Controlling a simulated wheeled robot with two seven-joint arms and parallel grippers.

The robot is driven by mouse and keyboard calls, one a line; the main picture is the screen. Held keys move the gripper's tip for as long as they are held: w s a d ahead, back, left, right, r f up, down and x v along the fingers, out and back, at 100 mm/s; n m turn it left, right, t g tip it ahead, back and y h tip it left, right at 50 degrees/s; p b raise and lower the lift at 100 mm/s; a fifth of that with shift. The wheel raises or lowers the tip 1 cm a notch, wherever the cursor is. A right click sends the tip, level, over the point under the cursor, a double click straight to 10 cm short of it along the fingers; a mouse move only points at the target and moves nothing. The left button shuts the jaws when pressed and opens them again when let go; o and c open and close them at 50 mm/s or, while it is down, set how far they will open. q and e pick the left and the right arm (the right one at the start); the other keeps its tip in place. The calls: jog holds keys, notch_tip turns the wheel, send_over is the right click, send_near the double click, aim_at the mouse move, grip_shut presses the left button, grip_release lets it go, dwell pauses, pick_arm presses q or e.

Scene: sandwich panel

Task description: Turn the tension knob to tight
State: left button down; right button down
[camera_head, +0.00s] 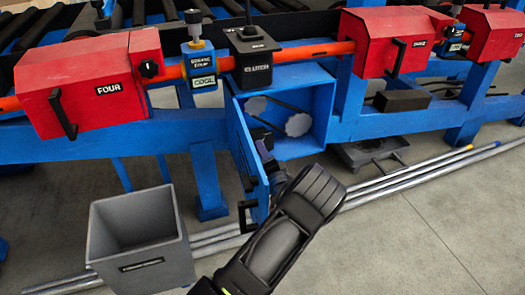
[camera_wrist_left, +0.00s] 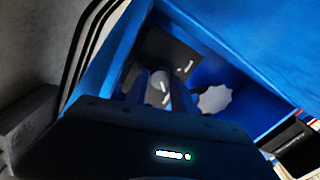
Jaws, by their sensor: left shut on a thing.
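The tension knob (camera_wrist_left: 158,91) is a grey round piece on a dark plate (camera_wrist_left: 152,55) with small white marks inside the blue box. My left gripper (camera_wrist_left: 157,88) has one finger on each side of the knob and is shut on it. The marks are too blurred to read, so I cannot tell the knob's setting. In the head view, my left gripper (camera_head: 264,143) reaches into the lower left of the open blue box (camera_head: 328,105), and the knob is hidden behind it. My right gripper is not in view.
Two grey wheels (camera_head: 298,124) with a dark belt sit in the box. Its blue door (camera_head: 246,150) hangs open at the left, close beside my arm. A grey bin (camera_head: 140,235) stands at lower left. Red housings (camera_head: 85,85) and a black clutch box (camera_head: 252,55) are above.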

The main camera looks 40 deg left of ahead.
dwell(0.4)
pick_arm(q)
jog(key=c, duration=1.1)
grip_release()
jog(key=shift+d, duration=0.15)
jog(key=p+v, duration=0.2)
jog(key=v, duration=0.5)
jog(key=shift+s+d, duration=0.2)
jog(key=shift+s, duration=0.05)
jog(key=shift+f, duration=0.1)
